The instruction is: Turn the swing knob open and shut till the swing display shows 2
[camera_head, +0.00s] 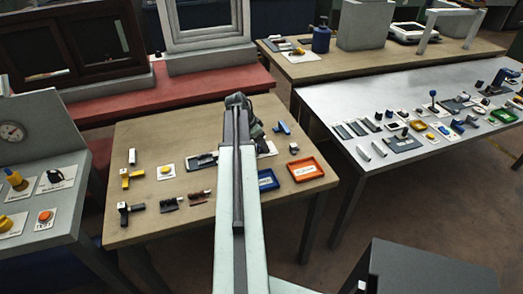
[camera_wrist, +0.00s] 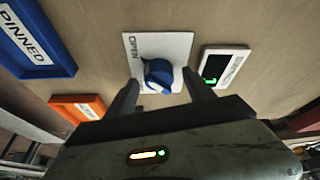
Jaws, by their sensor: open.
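The swing knob (camera_wrist: 158,76) is a blue knob on a white plate (camera_wrist: 180,45) marked OPEN, in the middle of the wrist view. My open gripper (camera_wrist: 160,82) has one finger on each side of the knob; I cannot tell whether either touches it. The display (camera_wrist: 228,62), a white-framed box with a black screen, stands right of the knob. Part of a green digit shows on it, too cut off to read for sure. In the head view my arm hides the knob and most of my gripper.
A blue tray (camera_wrist: 35,40) marked PINNED and an orange tray (camera_wrist: 78,106) lie left of the knob. They also show on the wooden table in the head view, the orange one (camera_head: 306,169) at the right. Several small parts lie left of my arm, including a yellow one (camera_head: 131,175).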

